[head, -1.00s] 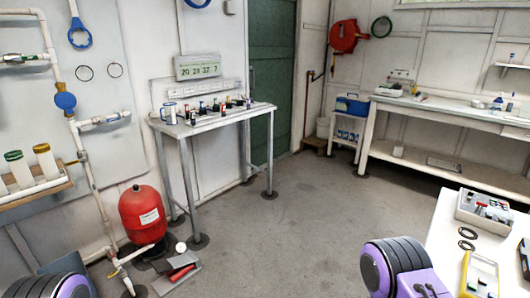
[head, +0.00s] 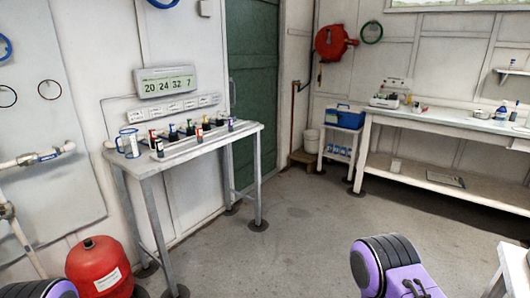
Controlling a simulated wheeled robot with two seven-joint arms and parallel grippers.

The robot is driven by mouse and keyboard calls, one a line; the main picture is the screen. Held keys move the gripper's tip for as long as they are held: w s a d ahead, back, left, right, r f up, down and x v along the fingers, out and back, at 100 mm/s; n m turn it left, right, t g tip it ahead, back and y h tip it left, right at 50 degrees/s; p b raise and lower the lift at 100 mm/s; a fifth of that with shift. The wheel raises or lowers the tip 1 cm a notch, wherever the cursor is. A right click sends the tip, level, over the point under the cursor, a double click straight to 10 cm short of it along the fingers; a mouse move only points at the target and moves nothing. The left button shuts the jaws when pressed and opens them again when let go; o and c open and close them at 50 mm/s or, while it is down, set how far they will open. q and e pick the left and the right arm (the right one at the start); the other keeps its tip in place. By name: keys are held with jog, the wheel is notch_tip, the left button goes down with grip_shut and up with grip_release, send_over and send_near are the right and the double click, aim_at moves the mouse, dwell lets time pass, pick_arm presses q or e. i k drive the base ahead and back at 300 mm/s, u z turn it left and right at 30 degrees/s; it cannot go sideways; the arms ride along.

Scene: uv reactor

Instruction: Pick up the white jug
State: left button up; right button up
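The white jug (head: 128,143) appears to be the pale, see-through vessel with a blue rim and handle. It stands upright at the left end of a narrow grey table (head: 190,147) against the wall. My arms show only as purple and black links at the bottom left and bottom centre of the head view. Neither gripper is in the picture, and nothing of mine is near the jug.
Several small bottles with coloured caps (head: 190,127) stand in a row right of the jug. A red tank (head: 98,268) stands on the floor at lower left. The floor (head: 290,235) before the table is open. A long bench (head: 455,125) runs along the right.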

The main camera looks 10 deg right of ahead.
aim_at(396, 165)
jog(key=z, duration=0.5)
jog(key=i, duration=1.1)
jog(key=z, duration=0.95)
jog(key=i, duration=3)
jog(key=u, duration=0.4)
jog(key=i, duration=0.75)
jog(key=u, duration=0.8)
jog(key=i, duration=1.1)
jog(key=z, duration=0.85)
jog(key=i, duration=1)
jog(key=z, duration=0.55)
